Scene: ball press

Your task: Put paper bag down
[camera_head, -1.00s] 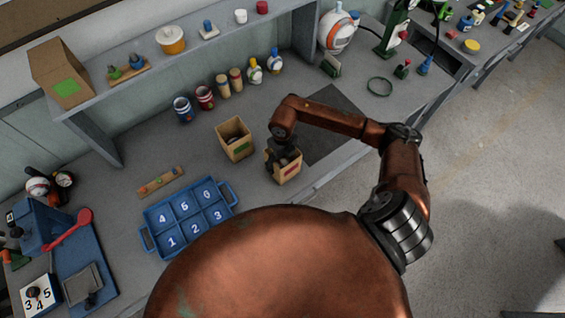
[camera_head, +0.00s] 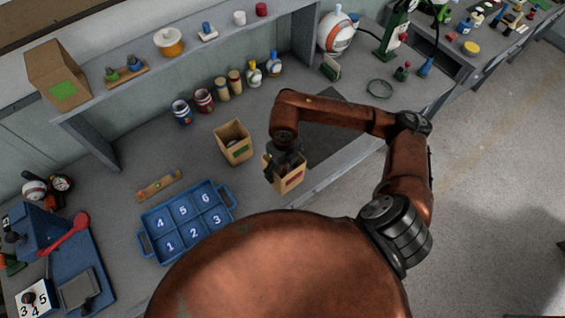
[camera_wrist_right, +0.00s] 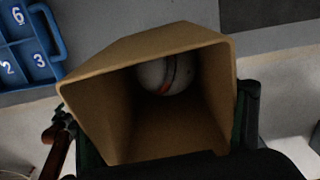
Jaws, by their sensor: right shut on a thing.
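A tan open-topped paper bag with a red label (camera_head: 291,180) is at the front edge of the workbench, right of a second bag. My right gripper (camera_head: 284,165) is shut on it from above. The right wrist view looks into the open mouth of the bag (camera_wrist_right: 120,105). A white ball with a red-orange stripe (camera_wrist_right: 168,74) lies inside. The bag's base is hard to see, so I cannot tell whether it touches the bench. My left gripper is not in view.
A second tan bag with a green label (camera_head: 234,143) stands just left. A blue numbered tray (camera_head: 146,238) lies further left. A dark mat (camera_head: 335,130) lies behind my right arm. Bottles and jars line the bench back. Bare grey bench lies between bag and tray.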

